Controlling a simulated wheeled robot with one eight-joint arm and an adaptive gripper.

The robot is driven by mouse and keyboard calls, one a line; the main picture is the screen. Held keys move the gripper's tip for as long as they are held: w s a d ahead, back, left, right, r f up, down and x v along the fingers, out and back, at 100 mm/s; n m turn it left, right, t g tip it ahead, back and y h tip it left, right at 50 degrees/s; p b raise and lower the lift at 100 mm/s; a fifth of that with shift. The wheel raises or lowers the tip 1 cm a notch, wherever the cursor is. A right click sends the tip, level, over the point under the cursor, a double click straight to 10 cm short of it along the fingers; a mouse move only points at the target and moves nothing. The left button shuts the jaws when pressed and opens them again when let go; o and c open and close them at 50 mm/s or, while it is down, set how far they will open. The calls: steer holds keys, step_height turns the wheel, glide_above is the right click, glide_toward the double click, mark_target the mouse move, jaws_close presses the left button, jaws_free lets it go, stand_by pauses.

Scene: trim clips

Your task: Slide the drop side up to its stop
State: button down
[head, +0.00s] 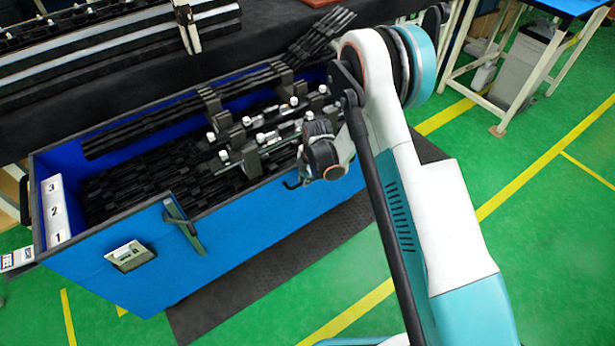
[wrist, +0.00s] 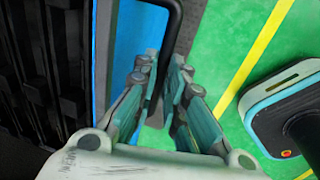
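The blue drop side (head: 262,235) is on the front of a blue crate, and its top edge sits low beside the left front panel. A black bar handle (wrist: 172,22) stands out from the blue face in the wrist view; a bit of it shows in the head view (head: 291,184). My gripper (wrist: 164,66) is at the handle, with one finger on each side of the bar. The fingers look apart, with a narrow gap beside the bar; firm contact cannot be made out. In the head view my wrist hides the fingers and most of the handle.
Black trim clips and racks (head: 150,175) fill the crate, some reaching near its front edge. A dark green upright strip (head: 185,226) stands at the left panel's end. A black mat (head: 225,305) lies on the green floor. Open floor lies to the right.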

step_height(320, 180, up, 15)
steer(key=p, duration=0.6)
steer(key=shift+f, duration=0.15)
steer(key=c, duration=1.7)
jaws_free()
steer(key=shift+f, duration=0.1)
steer(key=shift+o, duration=0.2)
step_height(320, 180, up, 12)
steer(key=s+d, duration=0.1)
steer(key=shift+s+d, duration=0.15)
steer(key=shift+s, duration=0.25)
steer(key=shift+f, duration=0.1)
